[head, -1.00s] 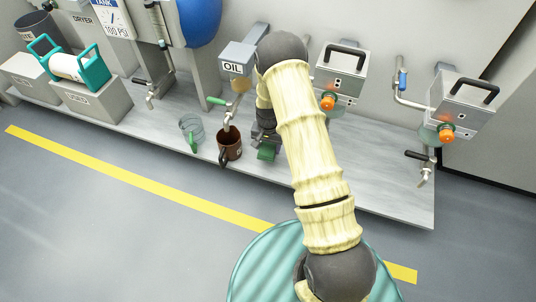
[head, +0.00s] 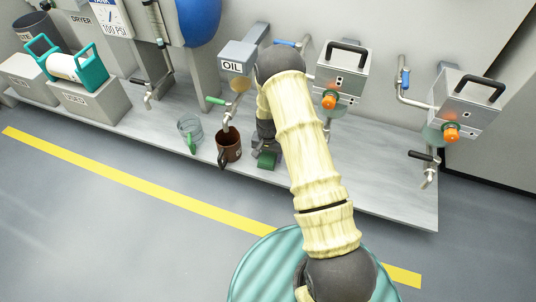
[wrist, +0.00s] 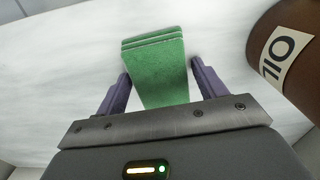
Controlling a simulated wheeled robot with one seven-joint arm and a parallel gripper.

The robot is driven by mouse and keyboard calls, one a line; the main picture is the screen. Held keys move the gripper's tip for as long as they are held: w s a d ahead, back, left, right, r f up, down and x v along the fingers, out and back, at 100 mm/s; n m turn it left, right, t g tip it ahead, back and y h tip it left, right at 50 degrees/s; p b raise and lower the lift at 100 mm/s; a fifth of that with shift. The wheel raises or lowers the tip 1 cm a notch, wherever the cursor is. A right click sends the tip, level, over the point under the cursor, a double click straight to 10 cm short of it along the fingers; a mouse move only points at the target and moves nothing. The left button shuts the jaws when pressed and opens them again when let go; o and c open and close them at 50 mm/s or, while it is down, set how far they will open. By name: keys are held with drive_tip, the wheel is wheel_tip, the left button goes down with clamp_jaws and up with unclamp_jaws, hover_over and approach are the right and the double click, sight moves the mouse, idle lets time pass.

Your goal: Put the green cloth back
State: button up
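The green cloth (wrist: 158,65) is a folded stack on the pale bench surface in the wrist view. My gripper (wrist: 160,68) is over it, one purple finger on either side of the cloth. The fingers are apart, with a narrow gap to the cloth's right edge; contact on the left is hard to tell. In the head view the cloth (head: 266,160) shows as a small dark green patch below my gripper (head: 267,148), near the bench's front edge. My arm hides part of that area.
A brown OIL mug (wrist: 290,52) stands close to the right in the wrist view, and left of my gripper in the head view (head: 229,147). A clear jug with a green handle (head: 190,132) is further left. The bench (head: 375,180) is clear to the right.

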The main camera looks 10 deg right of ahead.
drive_tip(key=shift+o, duration=0.7)
drive_tip(key=shift+f+b, duration=0.15)
drive_tip(key=shift+b, duration=0.5)
wheel_tip(320, 180, up, 4)
drive_tip(key=p, duration=0.3)
drive_tip(key=shift+p, duration=0.35)
wheel_tip(320, 180, up, 14)
drive_tip(key=p, duration=0.8)
drive_tip(key=shift+f+p, duration=0.15)
drive_tip(key=shift+p, duration=0.25)
wheel_tip(320, 180, up, 15)
drive_tip(key=n+t, duration=0.1)
drive_tip(key=n, duration=0.1)
hover_over(268, 155)
drive_tip(key=s, duration=0.8)
drive_tip(key=s+r+n, duration=0.1)
drive_tip(key=s+r, duration=0.3)
drive_tip(key=s, duration=0.3)
drive_tip(key=s+r+n+t, duration=0.1)
drive_tip(key=s+r+n, duration=0.1)
drive_tip(key=s+r, duration=0.3)
drive_tip(key=shift+s+r+n+t, duration=0.15)
drive_tip(key=shift+s+n+t, duration=0.15)
drive_tip(key=shift+s, duration=0.6)
